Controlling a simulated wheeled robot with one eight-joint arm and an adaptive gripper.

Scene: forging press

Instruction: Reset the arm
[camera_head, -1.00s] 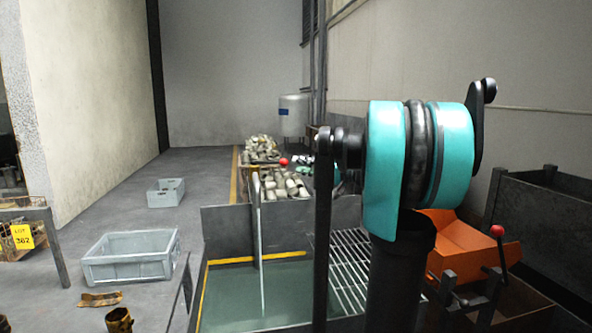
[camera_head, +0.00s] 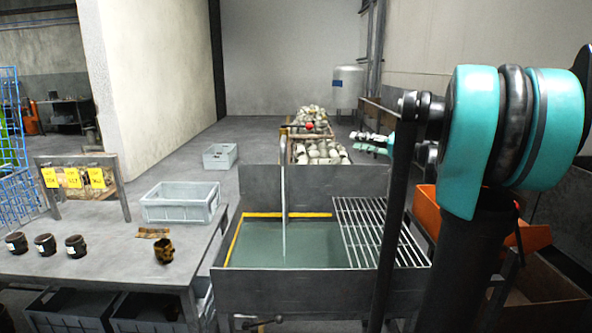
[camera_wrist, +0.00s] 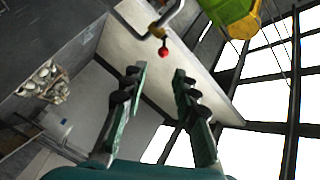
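My gripper (camera_wrist: 157,75) is open in the wrist view, with its two dark-padded teal fingers apart and nothing between them. In the head view its fingers (camera_head: 358,142) show small, behind my arm links and pointing left, in front of the bins of metal parts. My teal arm joint and dark links fill the right side of the head view. The wrist view is tilted and shows walls, windows and a red knob (camera_wrist: 164,52) beyond the fingertips.
A metal tank (camera_head: 290,245) with a grating (camera_head: 378,232) stands ahead. On the left, a table (camera_head: 95,262) holds a grey crate (camera_head: 180,203), several dark cups and a brass-coloured piece (camera_head: 164,251). An orange bin (camera_head: 425,208) lies at right, partly hidden by my arm.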

